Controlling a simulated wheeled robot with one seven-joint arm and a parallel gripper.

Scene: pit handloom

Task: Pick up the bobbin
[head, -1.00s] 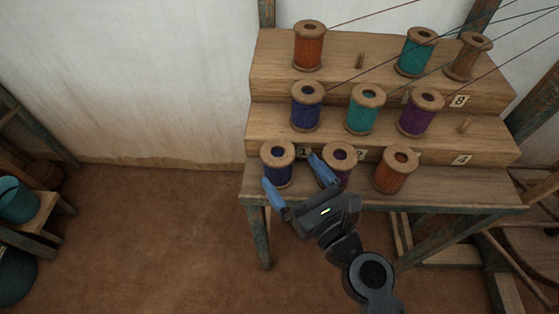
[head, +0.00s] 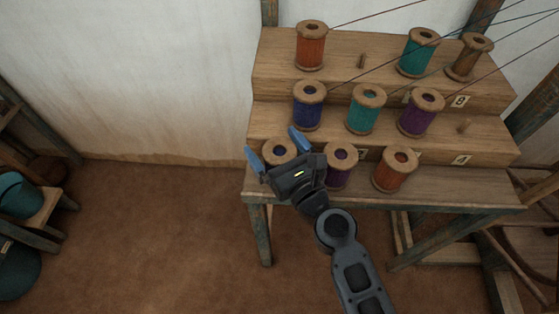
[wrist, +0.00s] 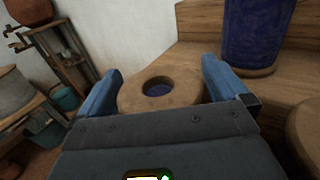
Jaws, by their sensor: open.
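Several bobbins stand upright on a stepped wooden rack. The bobbin nearest my gripper is at the left end of the lowest step; its round wooden top (head: 279,150) shows in the head view between my fingers, and its lower part is hidden. In the wrist view its wooden top (wrist: 160,92) with a dark centre hole lies between the two blue fingers. My gripper (head: 275,147) is open, with one finger on each side of that top. I cannot tell whether either finger touches it.
A purple bobbin (head: 340,165) and an orange bobbin (head: 395,170) stand to the right on the same step. A blue bobbin (head: 307,107) stands on the step behind. Threads run from upper bobbins. Open floor (head: 160,230) lies to the left.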

